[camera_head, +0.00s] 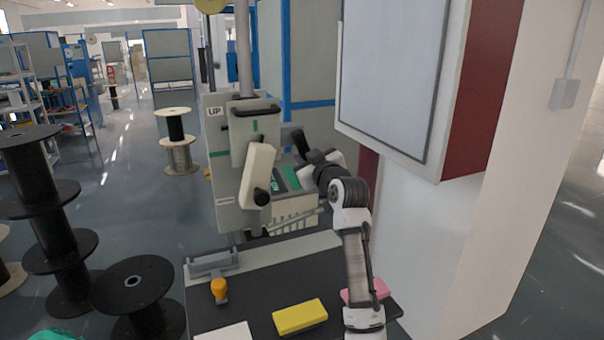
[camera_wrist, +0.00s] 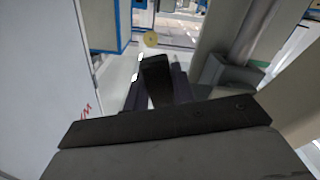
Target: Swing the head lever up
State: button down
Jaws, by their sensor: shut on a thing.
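The grey-white machine head (camera_head: 247,140) stands beyond the table, with an "UP" label (camera_head: 215,111) at its upper left and a black handle across its top. A dark lever grip (camera_head: 298,139) tilts up and left at the head's right side. My gripper (camera_head: 305,157) is at this grip, reaching in from the right. In the wrist view the dark grip (camera_wrist: 155,72) stands between my two fingers (camera_wrist: 156,88), which are shut on it. The lever's lower part and pivot are hidden.
A large wall cabinet (camera_head: 395,80) and a white pillar are close on my arm's right. The dark table (camera_head: 260,290) in front holds a yellow block (camera_head: 300,317), an orange-topped stamp (camera_head: 219,290) and a pink item (camera_head: 365,290). Black spools (camera_head: 135,290) stand at left.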

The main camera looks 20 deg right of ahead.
jog(key=d+n+b, duration=0.1)
jog(key=n+b, duration=0.1)
jog(key=n, duration=0.1)
jog(key=shift+d+r+b, duration=0.1)
jog(key=shift+d+b, duration=0.05)
jog(key=shift+b, duration=0.15)
jog(key=shift+d+r+n+b, duration=0.45)
jog(key=shift+r+n, duration=0.3)
jog(key=shift+n, duration=0.75)
jog(key=shift+d+r+n+b, duration=0.35)
jog(key=shift+r+n+b, duration=0.25)
jog(key=shift+n, duration=0.9)
jog(key=shift+d+r+n+b, duration=0.4)
jog(key=shift+r+n, duration=0.45)
jog(key=shift+n, duration=0.65)
jog(key=c, duration=1.2)
grip_release()
jog(key=shift+o, duration=0.2)
jog(key=s+b, duration=0.3)
jog(key=s, duration=1)
jog(key=shift+s+d, duration=0.25)
jog(key=shift+s, duration=0.1)
